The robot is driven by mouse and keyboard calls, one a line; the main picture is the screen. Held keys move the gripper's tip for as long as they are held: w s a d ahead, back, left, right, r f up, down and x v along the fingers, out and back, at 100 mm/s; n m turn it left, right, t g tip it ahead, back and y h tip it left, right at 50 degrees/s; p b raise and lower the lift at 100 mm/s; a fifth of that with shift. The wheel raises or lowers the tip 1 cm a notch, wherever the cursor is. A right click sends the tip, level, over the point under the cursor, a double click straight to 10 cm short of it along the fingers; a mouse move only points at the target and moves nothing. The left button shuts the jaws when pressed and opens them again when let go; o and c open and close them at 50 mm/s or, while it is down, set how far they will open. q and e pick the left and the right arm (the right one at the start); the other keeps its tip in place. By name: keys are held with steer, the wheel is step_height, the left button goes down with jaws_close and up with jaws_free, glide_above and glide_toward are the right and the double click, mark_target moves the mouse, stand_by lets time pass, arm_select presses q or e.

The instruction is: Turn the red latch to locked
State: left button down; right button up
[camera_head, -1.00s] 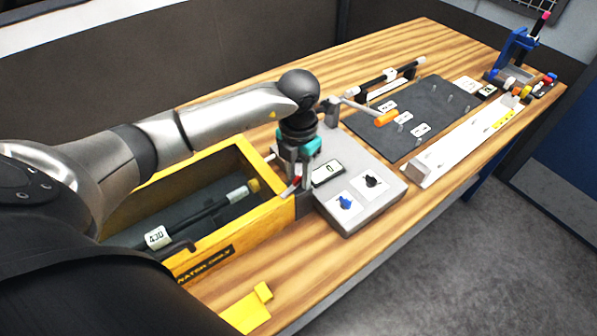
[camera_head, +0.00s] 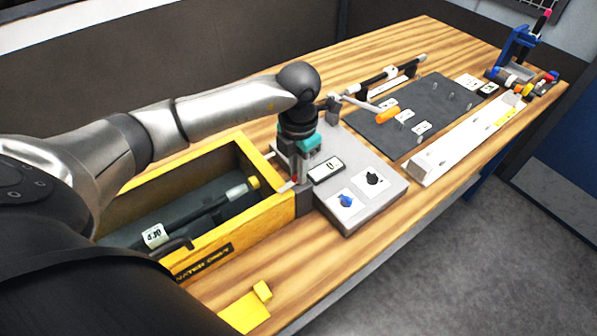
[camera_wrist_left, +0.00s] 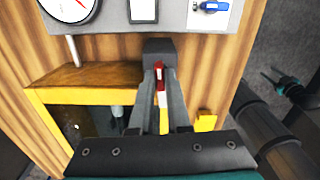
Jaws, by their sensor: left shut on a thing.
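The red latch (camera_wrist_left: 160,75) shows as a narrow red piece between the fingers of my left gripper (camera_wrist_left: 160,85) in the left wrist view. The fingers are shut on it, in front of a dark grey block (camera_wrist_left: 158,47) at the edge of the grey panel box (camera_head: 368,207). In the head view my left gripper (camera_head: 294,182) points down at the box's left side, and only a little red shows there. The fingers hide most of the latch, so its exact angle is unclear. A dark and teal part at the wrist view's right edge looks like my right gripper (camera_wrist_left: 289,85); its jaws are unclear.
A yellow wooden crate (camera_head: 275,218) with a dark bar inside stands left of the panel. The panel carries a blue knob (camera_head: 346,200), a black knob (camera_head: 373,178) and a small display (camera_head: 326,169). An orange-handled lever (camera_head: 387,116) is behind.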

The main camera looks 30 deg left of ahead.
arm_select(q)
steer(key=shift+m, duration=0.6)
steer(key=c, duration=0.9)
jaws_free()
steer(key=shift+r, duration=0.1)
step_height(320, 180, up, 15)
steer(key=shift+r+b, duration=0.1)
steer(key=shift+b, duration=0.35)
